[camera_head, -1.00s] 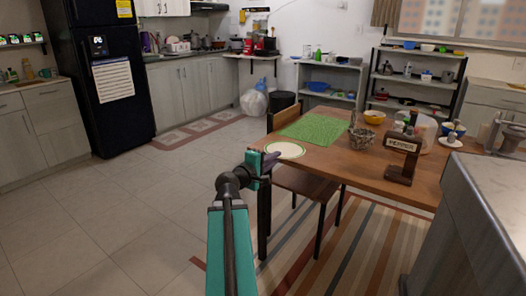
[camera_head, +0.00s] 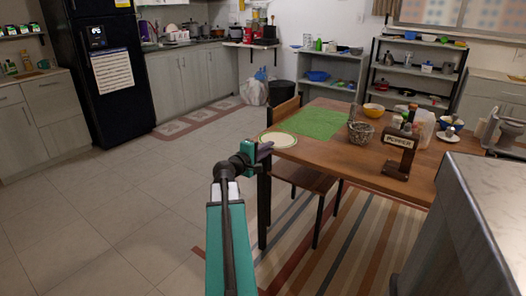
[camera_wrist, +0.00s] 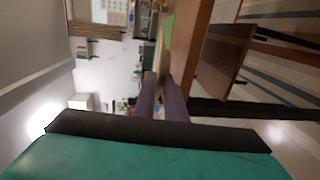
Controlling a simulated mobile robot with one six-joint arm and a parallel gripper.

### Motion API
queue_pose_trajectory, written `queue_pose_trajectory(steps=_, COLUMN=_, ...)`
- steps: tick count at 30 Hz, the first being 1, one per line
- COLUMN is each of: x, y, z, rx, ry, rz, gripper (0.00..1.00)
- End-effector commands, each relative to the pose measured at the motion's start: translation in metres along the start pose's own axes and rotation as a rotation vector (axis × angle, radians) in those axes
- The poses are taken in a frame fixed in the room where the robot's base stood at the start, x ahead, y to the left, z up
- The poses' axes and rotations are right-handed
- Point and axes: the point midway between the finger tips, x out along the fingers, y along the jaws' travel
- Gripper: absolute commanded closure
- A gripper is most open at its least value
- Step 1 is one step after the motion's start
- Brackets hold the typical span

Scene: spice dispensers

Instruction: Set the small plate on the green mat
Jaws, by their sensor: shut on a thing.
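The small plate (camera_head: 279,140) is round and white with a thin green rim. In the head view it lies level over the near left corner of the wooden table, just left of the green mat. My gripper (camera_head: 265,151) is at the plate's near left edge and is shut on it. The green mat (camera_head: 314,124) lies flat and bare on the table's left part. I cannot tell whether the plate touches the tabletop.
The table (camera_head: 340,159) also holds a wire basket (camera_head: 360,132), a yellow bowl (camera_head: 373,110) and a pepper dispenser (camera_head: 399,155), all right of the mat. A chair (camera_head: 305,176) stands at the near side. A grey counter (camera_head: 470,220) is at the near right.

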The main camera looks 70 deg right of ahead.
Motion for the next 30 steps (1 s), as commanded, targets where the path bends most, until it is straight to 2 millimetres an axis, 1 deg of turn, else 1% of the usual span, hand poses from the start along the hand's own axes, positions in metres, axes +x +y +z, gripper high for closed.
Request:
queue_pose_trajectory(steps=1, x=0.005, y=0.000, z=-0.007, rx=-0.001, ry=0.000, rz=0.001, gripper=1.00)
queue_pose_trajectory(steps=3, x=0.010, y=0.000, z=-0.013, rx=-0.001, ry=0.000, rz=0.001, gripper=1.00)
queue_pose_trajectory(steps=12, x=0.028, y=-0.001, z=-0.039, rx=0.000, ry=0.000, rz=0.001, gripper=1.00)
queue_pose_trajectory(steps=15, x=0.032, y=-0.001, z=-0.044, rx=0.000, ry=0.000, rz=0.001, gripper=1.00)
queue_pose_trajectory(steps=19, x=0.034, y=-0.001, z=-0.047, rx=0.000, ry=0.000, rz=0.001, gripper=1.00)
queue_pose_trajectory(steps=30, x=0.034, y=-0.003, z=-0.047, rx=0.000, ry=0.000, rz=0.000, gripper=1.00)
